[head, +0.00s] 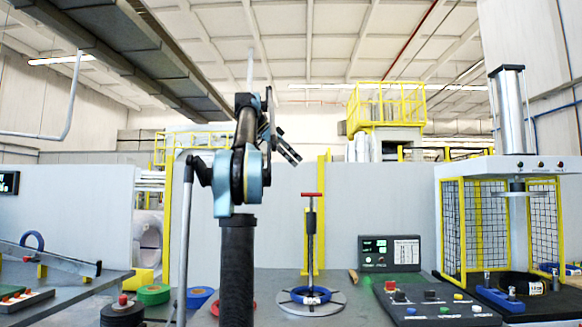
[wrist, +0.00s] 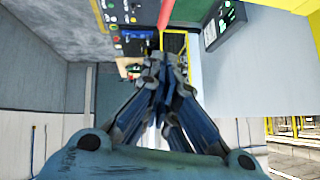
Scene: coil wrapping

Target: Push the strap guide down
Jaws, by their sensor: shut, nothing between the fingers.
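An upright dark rod with a red T-handle (head: 312,195), which looks like the strap guide, stands in front of a yellow post (head: 322,215). Below it a blue ring-shaped coil (head: 311,295) lies on a round grey plate (head: 335,304). The handle is at the top of the rod, well above the coil. My gripper (head: 292,158) is up in the air to the left of the handle and higher than it, apart from it. In the wrist view my gripper (wrist: 164,62) has its fingers together with nothing seen between them.
A sloped control panel (head: 430,300) with buttons is right of the plate, with a small display box (head: 390,252) behind it. A press with a yellow mesh cage (head: 452,230) stands at the far right. Green (head: 153,294) and blue (head: 198,297) rolls lie at the left.

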